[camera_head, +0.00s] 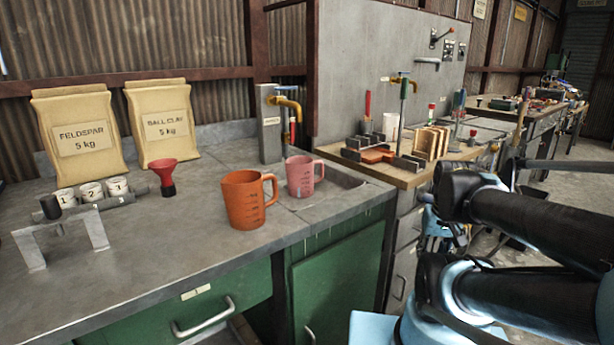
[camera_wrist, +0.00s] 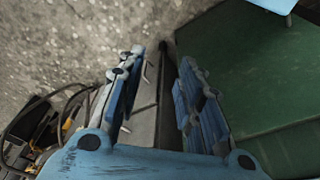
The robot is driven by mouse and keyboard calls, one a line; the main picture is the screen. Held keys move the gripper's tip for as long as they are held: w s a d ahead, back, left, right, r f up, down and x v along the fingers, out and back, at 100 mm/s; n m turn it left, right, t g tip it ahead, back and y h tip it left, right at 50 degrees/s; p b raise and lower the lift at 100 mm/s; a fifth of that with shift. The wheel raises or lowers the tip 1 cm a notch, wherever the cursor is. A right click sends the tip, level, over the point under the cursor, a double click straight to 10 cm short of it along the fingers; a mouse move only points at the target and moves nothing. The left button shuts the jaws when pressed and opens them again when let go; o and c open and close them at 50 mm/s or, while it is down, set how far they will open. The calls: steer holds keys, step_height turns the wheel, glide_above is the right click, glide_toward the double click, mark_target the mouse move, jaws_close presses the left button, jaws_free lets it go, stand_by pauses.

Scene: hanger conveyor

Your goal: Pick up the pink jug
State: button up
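The pink jug (camera_head: 304,176) stands upright on the grey worktop at the edge of the sink recess, with its handle to the right. An orange jug (camera_head: 245,199) stands just in front of it and to its left; the two look close together. In the wrist view my gripper (camera_wrist: 160,78) shows two blue fingers spread apart with nothing between them. It points down past the bench toward the floor. The jug is not in the wrist view. In the head view my arm is at the lower right, well away from the jug.
A brass tap (camera_head: 284,104) on a grey post stands behind the jugs. A red funnel (camera_head: 165,177), small white cups (camera_head: 91,192) and two sacks (camera_head: 163,122) are to the left. A wooden bench (camera_head: 400,178) with tools is right. Green cabinet fronts (camera_wrist: 245,75) lie beside my gripper.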

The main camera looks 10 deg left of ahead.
steer(key=shift+w+d, duration=0.15)
steer(key=shift+w, duration=0.15)
steer(key=shift+o, duration=1.4)
steer(key=o, duration=0.9)
steer(key=shift+a+r+n, duration=0.25)
steer(key=shift+r+n, duration=0.05)
steer(key=shift+r, duration=0.7)
steer(key=o, duration=0.3)
steer(key=shift+w+a+r+n, duration=0.5)
steer(key=shift+w+r, duration=0.15)
steer(key=shift+r, duration=0.15)
step_height(320, 180, up, 22)
steer(key=n+g+y, duration=0.4)
steer(key=n, duration=1.7)
glide_above(309, 160)
steer(key=d, duration=0.4)
steer(key=x, duration=1.1)
steer(key=shift+f, duration=0.15)
steer(key=shift+s+x, duration=0.1)
steer(key=shift+x, duration=1.25)
steer(key=shift+s+x, duration=0.15)
steer(key=shift+x, duration=1.15)
